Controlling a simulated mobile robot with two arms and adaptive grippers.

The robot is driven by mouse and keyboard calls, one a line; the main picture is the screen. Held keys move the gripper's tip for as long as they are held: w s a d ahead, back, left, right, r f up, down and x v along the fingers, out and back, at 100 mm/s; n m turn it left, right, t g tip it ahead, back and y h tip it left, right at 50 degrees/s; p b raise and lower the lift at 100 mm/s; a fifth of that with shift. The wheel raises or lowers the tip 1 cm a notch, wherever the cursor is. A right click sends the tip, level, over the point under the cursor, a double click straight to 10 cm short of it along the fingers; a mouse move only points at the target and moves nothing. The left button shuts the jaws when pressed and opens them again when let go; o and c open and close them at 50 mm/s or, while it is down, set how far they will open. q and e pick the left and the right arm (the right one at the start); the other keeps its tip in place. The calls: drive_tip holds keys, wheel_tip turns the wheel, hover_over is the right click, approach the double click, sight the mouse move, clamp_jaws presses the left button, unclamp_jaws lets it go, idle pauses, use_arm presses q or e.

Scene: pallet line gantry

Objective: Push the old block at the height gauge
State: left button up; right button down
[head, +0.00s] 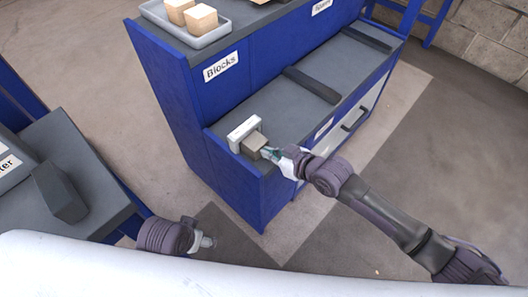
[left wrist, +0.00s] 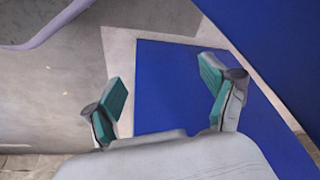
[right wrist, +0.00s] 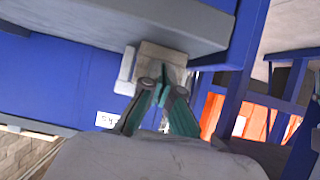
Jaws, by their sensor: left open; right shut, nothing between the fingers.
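The old block (head: 254,141) is a grey-brown block on the dark lower shelf at the left end of the blue bench. A white bracket-like piece, seemingly the height gauge (head: 243,128), stands right behind it. My right gripper (head: 268,153) is shut and empty, with its fingertips at the near side of the block. In the right wrist view the closed fingertips (right wrist: 163,88) are in front of the block (right wrist: 161,57); whether they touch it is hard to tell. My left gripper (head: 208,241) is low at the left, away from the bench; in the left wrist view its fingers (left wrist: 165,95) are spread and empty.
A grey tray (head: 197,40) with light wooden blocks (head: 200,18) sits on the upper shelf above a "Blocks" label (head: 221,66). A dark divider bar (head: 312,84) crosses the lower shelf. A dark table (head: 95,178) stands at the left.

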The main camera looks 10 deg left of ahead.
use_arm(q)
drive_tip(key=shift+r, duration=0.1)
use_arm(e)
drive_tip(key=shift+w+a, duration=0.2)
drive_tip(key=shift+a, duration=0.05)
use_arm(q)
drive_tip(key=shift+r, duration=0.1)
use_arm(e)
drive_tip(key=shift+a, duration=0.1)
use_arm(q)
drive_tip(key=shift+r, duration=0.3)
use_arm(e)
drive_tip(key=shift+w+a, duration=0.2)
use_arm(q)
drive_tip(key=shift+s, duration=0.1)
use_arm(e)
drive_tip(key=shift+s+d, duration=0.1)
drive_tip(key=shift+d, duration=0.05)
drive_tip(key=shift+s+d, duration=0.2)
drive_tip(key=shift+d, duration=0.05)
drive_tip(key=shift+s+d+p, duration=0.6)
drive_tip(key=shift+d+p, duration=0.2)
use_arm(q)
wheel_tip(320, 180, down, 11)
drive_tip(key=p, duration=0.1)
drive_tip(key=shift+s+g, duration=0.3)
drive_tip(key=shift+s, duration=0.1)
use_arm(e)
drive_tip(key=shift+s+d, duration=0.9)
drive_tip(key=shift+d, duration=0.3)
